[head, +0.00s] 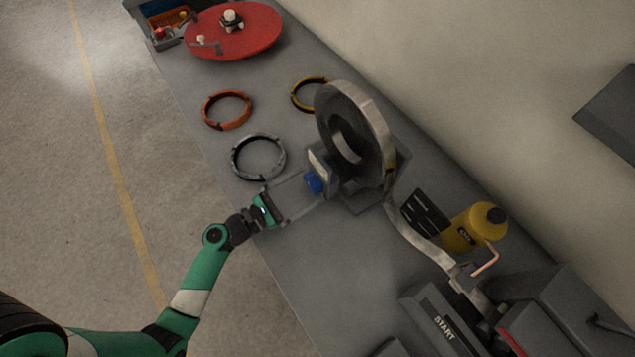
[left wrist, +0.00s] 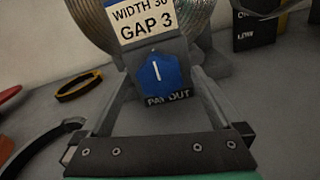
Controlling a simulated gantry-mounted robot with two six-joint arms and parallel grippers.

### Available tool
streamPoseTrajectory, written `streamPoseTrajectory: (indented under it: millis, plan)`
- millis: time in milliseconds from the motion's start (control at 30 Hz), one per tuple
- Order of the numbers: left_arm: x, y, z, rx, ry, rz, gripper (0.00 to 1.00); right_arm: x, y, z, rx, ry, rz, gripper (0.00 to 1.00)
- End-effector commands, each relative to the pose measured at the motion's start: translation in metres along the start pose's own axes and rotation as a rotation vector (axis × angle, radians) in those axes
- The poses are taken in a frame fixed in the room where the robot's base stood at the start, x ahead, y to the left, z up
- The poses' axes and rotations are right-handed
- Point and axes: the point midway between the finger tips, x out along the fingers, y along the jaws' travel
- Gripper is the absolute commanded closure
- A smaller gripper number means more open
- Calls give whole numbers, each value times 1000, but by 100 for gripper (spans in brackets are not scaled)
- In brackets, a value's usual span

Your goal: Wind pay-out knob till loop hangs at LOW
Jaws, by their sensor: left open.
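The blue pay-out knob (head: 313,183) sits on the front of the stand below the large metal coil (head: 375,125). In the left wrist view the knob (left wrist: 158,82) has an upright white mark, with "PAY OUT" below it. My left gripper (head: 311,190) is open, its fingers on either side of the knob; contact cannot be told. The metal strip (head: 418,243) runs from the coil down toward the machine at lower right. A dark level board (head: 425,213) stands behind the strip; its "LOW" label (left wrist: 244,42) shows in the left wrist view. My right gripper is out of view.
An orange ring (head: 227,122), a grey ring (head: 235,163) and a yellow ring (head: 296,95) lie left of the coil. A red turntable (head: 255,42) is at the far end. The START machine (head: 425,305) is at lower right.

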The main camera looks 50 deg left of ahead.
Motion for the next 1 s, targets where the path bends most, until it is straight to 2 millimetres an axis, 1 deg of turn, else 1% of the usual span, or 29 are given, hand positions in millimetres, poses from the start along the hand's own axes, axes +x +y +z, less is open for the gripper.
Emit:
streamPoseTrajectory:
  millis: [233,267,300,467,600,667,700,733,1000]
  plan:
    - [0,0,0,0,1,2,1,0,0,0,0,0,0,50]
    - [0,0,0,0,1,2,3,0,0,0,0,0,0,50]
    - [0,0,0,0,1,2,10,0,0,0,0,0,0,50]
    - [0,0,0,0,1,1,39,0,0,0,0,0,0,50]
    - [0,0,0,0,1,1,64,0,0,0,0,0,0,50]
    - [0,0,0,0,1,1,75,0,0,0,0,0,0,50]
    - [0,0,0,0,1,1,82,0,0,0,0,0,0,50]
    - [0,0,0,0,1,1,87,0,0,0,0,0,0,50]
    - [0,0,0,24,0,2,87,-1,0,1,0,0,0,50]
